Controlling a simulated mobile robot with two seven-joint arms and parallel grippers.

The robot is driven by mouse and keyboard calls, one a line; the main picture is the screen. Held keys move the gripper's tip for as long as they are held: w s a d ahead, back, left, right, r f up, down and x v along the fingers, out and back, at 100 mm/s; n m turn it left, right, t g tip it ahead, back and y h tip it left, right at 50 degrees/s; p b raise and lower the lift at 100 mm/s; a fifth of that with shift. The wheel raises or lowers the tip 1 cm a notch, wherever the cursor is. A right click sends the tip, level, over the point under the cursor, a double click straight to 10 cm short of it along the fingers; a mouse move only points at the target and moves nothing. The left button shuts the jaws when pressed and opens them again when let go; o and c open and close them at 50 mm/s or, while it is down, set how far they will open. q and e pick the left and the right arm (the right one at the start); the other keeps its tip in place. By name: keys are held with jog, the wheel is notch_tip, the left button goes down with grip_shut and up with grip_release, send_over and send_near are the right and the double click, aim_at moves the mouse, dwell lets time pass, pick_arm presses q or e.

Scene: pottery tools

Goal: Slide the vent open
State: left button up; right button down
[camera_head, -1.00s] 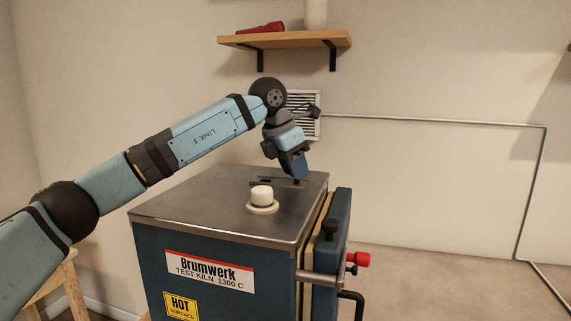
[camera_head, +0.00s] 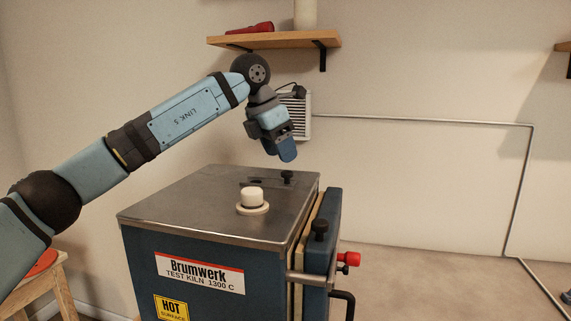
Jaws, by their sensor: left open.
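The kiln (camera_head: 150,245) has a flat metal lid. Near the lid's back edge is a narrow dark vent slot (camera_head: 252,183), and a small black knob (camera_head: 287,176) stands to its right. I cannot tell how far the slot is uncovered. My left gripper (camera_head: 288,155) is open and points down above the knob, apart from it, with nothing seen between its fingers. My right gripper is out of view.
A white plug (camera_head: 252,197) stands on the lid in front of the slot. A louvred wall grille (camera_head: 304,118) is behind my gripper, partly hidden. A wooden shelf (camera_head: 275,41) hangs above. A wooden stool (camera_head: 60,285) stands at the lower left.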

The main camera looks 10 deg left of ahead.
pick_arm(q)
jog(key=v, duration=0.9)
jog(key=shift+d, duration=0.1)
